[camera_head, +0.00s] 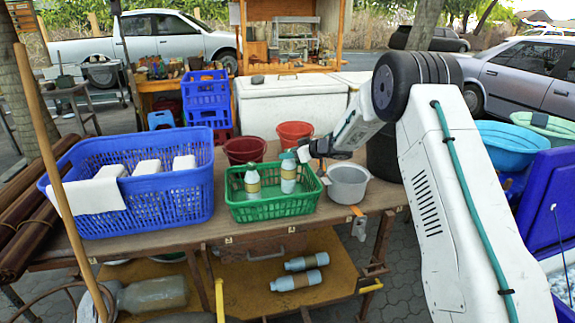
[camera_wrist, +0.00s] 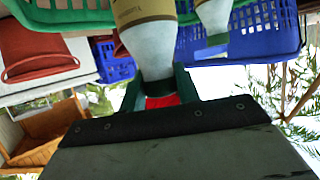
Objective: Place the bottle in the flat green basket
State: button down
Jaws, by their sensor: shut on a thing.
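The flat green basket (camera_head: 272,208) stands on the wooden table in the head view; its rim also shows at the top of the wrist view (camera_wrist: 65,18). A pale bottle with a tan label (camera_head: 288,176) is upright inside the basket's outline, toward its right side. My gripper (camera_head: 291,156) comes from the right and is shut on this bottle's top. In the wrist view my gripper (camera_wrist: 157,88) holds the bottle (camera_wrist: 148,42) by its neck. A similar bottle (camera_head: 252,184) stands in the basket to its left. Whether the held bottle touches the basket floor is hidden.
A blue basket (camera_head: 190,205) with white items and a cloth stands left of the green one. A grey pot (camera_head: 347,186) is close on the right. Two red buckets (camera_head: 244,150) (camera_head: 294,133) are behind. Two more bottles (camera_head: 300,272) lie on the lower shelf.

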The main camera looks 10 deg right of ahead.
aim_at(293, 161)
jog(key=shift+a+f, duration=0.1)
jog(key=shift+f, duration=1.7)
jog(key=c, duration=1)
grip_release()
jog(key=v, duration=1.2)
